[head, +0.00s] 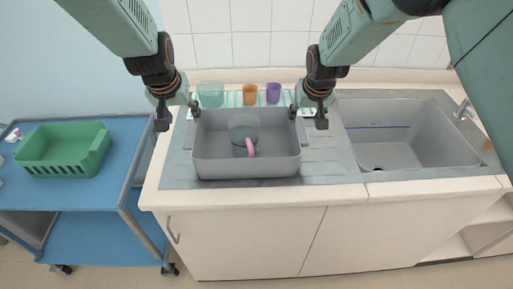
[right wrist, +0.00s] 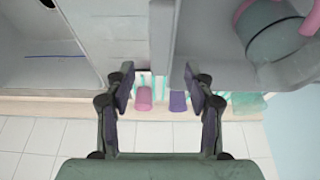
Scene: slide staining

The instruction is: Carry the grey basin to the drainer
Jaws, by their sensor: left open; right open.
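The grey basin (head: 246,169) sits level over the ribbed drainer (head: 325,160), left of the sink bowl; the drainer's left part is hidden under it. A grey-green round item with a pink ring-like part (head: 250,147) lies inside the basin. My left gripper (head: 177,112) is open at the basin's left end, near its back corner. My right gripper (head: 308,113) is open at the right end. In the right wrist view, the fingers (right wrist: 160,92) are apart beside the basin's wall (right wrist: 162,45); I cannot tell whether they touch it.
A green crate (head: 62,150) stands on a blue trolley (head: 100,190).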

